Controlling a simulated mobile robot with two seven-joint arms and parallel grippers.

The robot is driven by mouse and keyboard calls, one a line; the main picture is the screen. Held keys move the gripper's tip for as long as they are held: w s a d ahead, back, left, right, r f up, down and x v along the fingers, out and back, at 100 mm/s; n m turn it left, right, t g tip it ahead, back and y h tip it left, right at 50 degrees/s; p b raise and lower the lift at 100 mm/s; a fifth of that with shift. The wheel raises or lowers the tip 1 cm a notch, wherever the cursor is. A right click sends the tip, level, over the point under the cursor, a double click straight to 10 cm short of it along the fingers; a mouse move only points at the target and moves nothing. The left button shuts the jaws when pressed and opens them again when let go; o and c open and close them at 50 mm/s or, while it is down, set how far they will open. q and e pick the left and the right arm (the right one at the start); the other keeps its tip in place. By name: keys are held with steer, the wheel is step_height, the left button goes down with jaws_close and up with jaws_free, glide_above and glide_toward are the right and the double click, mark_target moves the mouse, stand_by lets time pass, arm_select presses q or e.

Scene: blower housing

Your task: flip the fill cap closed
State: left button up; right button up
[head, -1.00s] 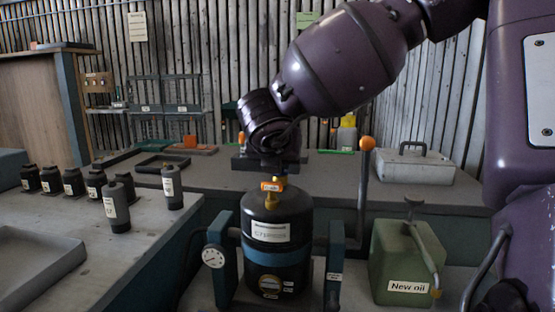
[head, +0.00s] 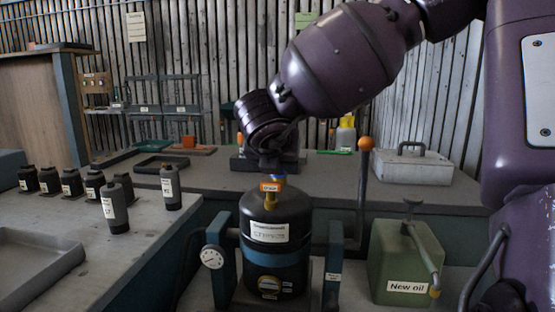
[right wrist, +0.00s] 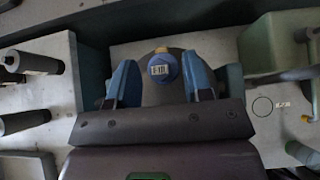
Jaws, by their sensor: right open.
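The black blower housing (head: 254,215) stands upright in a blue cradle. On its top is a brass neck (head: 270,201) with the blue fill cap (head: 276,180) and an orange tag. From above, in the right wrist view, the blue cap (right wrist: 163,68) shows a white label, with a bit of yellow at its far edge. My right gripper (right wrist: 159,62) is open, pointing down, with one blue finger on each side of the cap and gaps between. In the head view its fingers are hidden by my wrist. Whether the cap is fully seated is unclear. My left gripper is not in view.
A lever with an orange knob (head: 365,144) rises right of the housing. A green oil can (head: 396,262) stands further right. Several dark bottles (head: 71,183) stand on the left bench beside a grey tray (head: 35,262). A grey case (head: 412,165) sits behind.

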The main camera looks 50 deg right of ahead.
steer(key=shift+s+a+r, duration=0.15)
steer(key=shift+a+r, duration=0.2)
steer(key=p+v, duration=0.1)
steer(key=v, duration=0.7)
steer(key=shift+s+r, duration=0.1)
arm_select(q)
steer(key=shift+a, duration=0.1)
arm_select(e)
steer(key=shift+s+a+r, duration=0.25)
steer(key=shift+a+r, duration=0.15)
steer(key=shift+a, duration=0.2)
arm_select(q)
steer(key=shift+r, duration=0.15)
